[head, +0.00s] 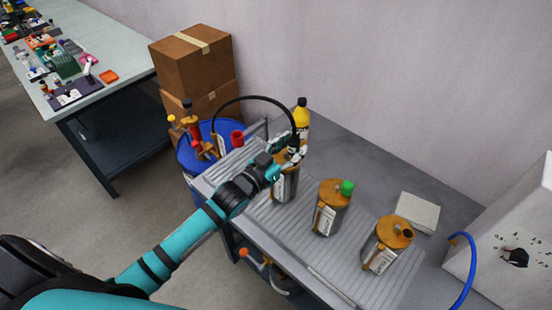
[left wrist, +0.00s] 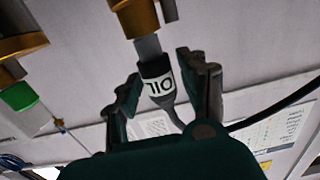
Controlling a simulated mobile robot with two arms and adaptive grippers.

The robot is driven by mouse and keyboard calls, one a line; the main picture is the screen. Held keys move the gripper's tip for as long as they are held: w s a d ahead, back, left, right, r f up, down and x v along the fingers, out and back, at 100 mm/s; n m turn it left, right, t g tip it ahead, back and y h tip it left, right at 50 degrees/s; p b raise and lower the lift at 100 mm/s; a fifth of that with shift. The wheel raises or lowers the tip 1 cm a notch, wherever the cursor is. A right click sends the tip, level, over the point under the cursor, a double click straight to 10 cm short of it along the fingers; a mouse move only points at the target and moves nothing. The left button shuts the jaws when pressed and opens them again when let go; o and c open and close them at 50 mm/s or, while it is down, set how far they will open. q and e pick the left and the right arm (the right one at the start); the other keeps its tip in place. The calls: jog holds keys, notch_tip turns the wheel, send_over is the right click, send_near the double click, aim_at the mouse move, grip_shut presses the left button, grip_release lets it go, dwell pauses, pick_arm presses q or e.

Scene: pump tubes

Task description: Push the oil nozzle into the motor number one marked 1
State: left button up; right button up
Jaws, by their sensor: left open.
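The oil nozzle is a dark fitting with a white OIL label; it shows in the left wrist view (left wrist: 158,84), with a black hose (head: 254,98) running from it. Its grey tip meets the brass-coloured top of a motor; how deep it sits is unclear. In the head view this motor (head: 285,188) is the leftmost of three grey canisters with orange-brown tops; its number cannot be read. My left gripper (head: 291,153) is at the motor's top. In the left wrist view its fingers (left wrist: 163,72) are open, one on each side of the nozzle. My right gripper is not in view.
The middle motor (head: 327,212) has a green cap (head: 347,188); another motor (head: 385,247) stands to its right on the ribbed bench. A yellow bottle (head: 302,117) is behind my gripper. A blue barrel (head: 187,158) with a pump is at left, a white box (head: 505,240) at right.

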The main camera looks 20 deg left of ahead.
pick_arm(q)
jog(key=v, duration=0.9)
jog(key=shift+s, duration=0.2)
dwell(0.5)
